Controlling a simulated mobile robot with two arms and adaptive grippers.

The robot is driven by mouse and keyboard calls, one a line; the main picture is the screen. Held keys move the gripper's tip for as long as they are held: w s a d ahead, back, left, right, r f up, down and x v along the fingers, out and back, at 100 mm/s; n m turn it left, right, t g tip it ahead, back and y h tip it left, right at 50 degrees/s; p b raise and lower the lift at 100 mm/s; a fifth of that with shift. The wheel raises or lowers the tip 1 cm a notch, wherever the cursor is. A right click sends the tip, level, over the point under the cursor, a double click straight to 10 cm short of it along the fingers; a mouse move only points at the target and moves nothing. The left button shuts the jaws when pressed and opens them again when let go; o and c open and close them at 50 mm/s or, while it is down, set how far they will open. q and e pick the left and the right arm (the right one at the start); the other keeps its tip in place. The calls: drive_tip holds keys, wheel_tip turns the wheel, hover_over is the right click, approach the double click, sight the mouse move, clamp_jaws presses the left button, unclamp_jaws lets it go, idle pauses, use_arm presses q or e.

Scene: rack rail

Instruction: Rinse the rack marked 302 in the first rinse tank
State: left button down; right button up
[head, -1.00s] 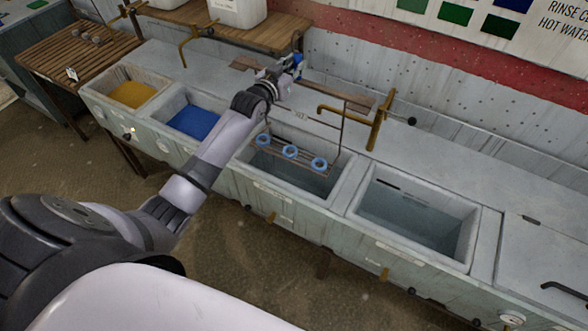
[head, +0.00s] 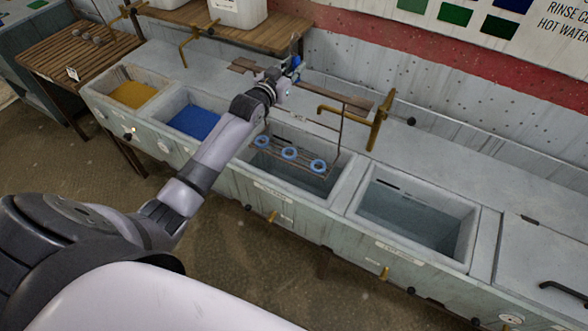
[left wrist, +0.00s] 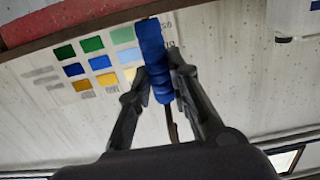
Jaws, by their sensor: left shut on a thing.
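The rack (head: 340,135) is a thin brown frame with blue rings (head: 289,153) along its low bar. It hangs over the third tank from the left (head: 343,183), with the low bar near rim height or just inside; its contact with the water is unclear. The rack's number is not legible now. My left gripper (head: 290,72) is above the back of that tank. In the left wrist view, its fingers (left wrist: 158,78) are shut on a blue grip (left wrist: 151,50), the rack's handle. My right gripper is not in view.
Tanks with yellow liquid (head: 132,94) and blue liquid (head: 195,122) lie to the left. Another tank with clear water (head: 415,220) lies to the right. A brass tap (head: 377,122) stands close to the rack's right side. A wooden shelf with a white container (head: 238,12) is behind.

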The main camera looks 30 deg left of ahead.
use_arm(q)
wheel_tip(320, 180, down, 17)
drive_tip(key=b, duration=1.2)
drive_tip(key=shift+b, duration=0.3)
drive_tip(key=shift+s+p, duration=0.7)
drive_tip(key=shift+s, duration=0.05)
drive_tip(key=shift+w, duration=0.15)
drive_tip(key=shift+w+b, duration=1.15)
drive_tip(key=shift+w, duration=0.35)
idle(1.1)
